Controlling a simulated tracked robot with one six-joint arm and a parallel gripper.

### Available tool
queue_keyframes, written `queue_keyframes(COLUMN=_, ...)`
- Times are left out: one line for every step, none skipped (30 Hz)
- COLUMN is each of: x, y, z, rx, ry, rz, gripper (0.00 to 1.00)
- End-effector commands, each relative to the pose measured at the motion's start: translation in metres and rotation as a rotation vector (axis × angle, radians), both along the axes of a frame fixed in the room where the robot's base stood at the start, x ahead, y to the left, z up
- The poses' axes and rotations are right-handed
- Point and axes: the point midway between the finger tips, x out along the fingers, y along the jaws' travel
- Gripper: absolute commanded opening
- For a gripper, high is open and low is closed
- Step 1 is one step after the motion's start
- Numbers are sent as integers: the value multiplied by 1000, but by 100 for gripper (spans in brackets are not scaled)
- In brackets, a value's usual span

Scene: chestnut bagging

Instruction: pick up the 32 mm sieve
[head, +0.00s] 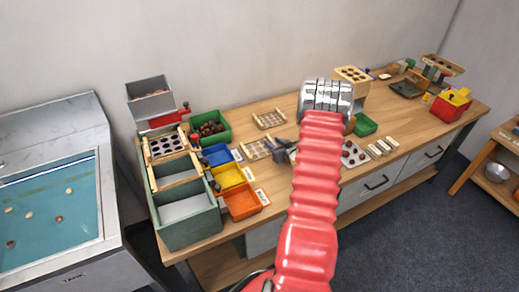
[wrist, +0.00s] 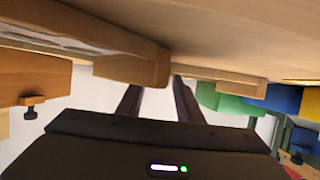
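My gripper (head: 284,147) is low over the middle of the workbench, at the right end of a wooden-framed grid sieve (head: 257,149). A second similar sieve (head: 269,119) lies behind it. A third sieve with dark round holes (head: 166,144) rests on the green box at left. I cannot read any size, so which one is 32 mm is unclear. In the wrist view, my gripper's two dark fingers (wrist: 157,98) are apart with a pale gap between them. A wooden frame bar (wrist: 135,69) is close to the fingertips; contact cannot be told.
Blue (head: 217,155), yellow (head: 228,175) and orange (head: 241,201) bins stand left of my gripper. A green crate of chestnuts (head: 222,120) is behind them. A wooden box with holes (head: 352,73) stands at the back. A water basin (head: 50,213) is at far left.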

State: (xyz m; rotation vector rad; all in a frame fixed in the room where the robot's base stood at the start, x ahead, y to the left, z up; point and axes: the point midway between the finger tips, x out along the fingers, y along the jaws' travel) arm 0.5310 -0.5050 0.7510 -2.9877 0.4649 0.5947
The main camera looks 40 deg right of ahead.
Motion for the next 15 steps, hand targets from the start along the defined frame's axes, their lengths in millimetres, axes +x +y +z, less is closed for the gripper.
queue_keyframes(x=0, y=0, z=0, rx=0, ry=0, rz=0, gripper=33)
queue_keyframes(x=0, y=0, z=0, rx=0, ry=0, rz=0, gripper=33)
queue_keyframes(x=0, y=0, z=0, rx=0, ry=0, rz=0, gripper=33)
queue_keyframes(x=0, y=0, z=0, rx=0, ry=0, rz=0, gripper=33)
queue_keyframes(x=0, y=0, z=0, rx=0, ry=0, rz=0, gripper=32)
queue_keyframes(x=0, y=0, z=0, rx=0, ry=0, rz=0, gripper=29)
queue_keyframes(x=0, y=0, z=0, rx=0, ry=0, rz=0, gripper=27)
queue_keyframes(x=0, y=0, z=0, rx=0, ry=0, rz=0, gripper=25)
queue_keyframes(x=0, y=0, z=0, rx=0, ry=0, rz=0, gripper=22)
queue_keyframes(x=0, y=0, z=0, rx=0, ry=0, rz=0, gripper=20)
queue_keyframes(x=0, y=0, z=0, rx=0, ry=0, rz=0, gripper=18)
queue_keyframes(x=0, y=0, z=0, rx=0, ry=0, rz=0, gripper=15)
queue_keyframes(x=0, y=0, z=0, rx=0, ry=0, rz=0, gripper=13)
queue_keyframes(x=0, y=0, z=0, rx=0, ry=0, rz=0, gripper=11)
queue_keyframes(x=0, y=0, z=0, rx=0, ry=0, rz=0, gripper=8)
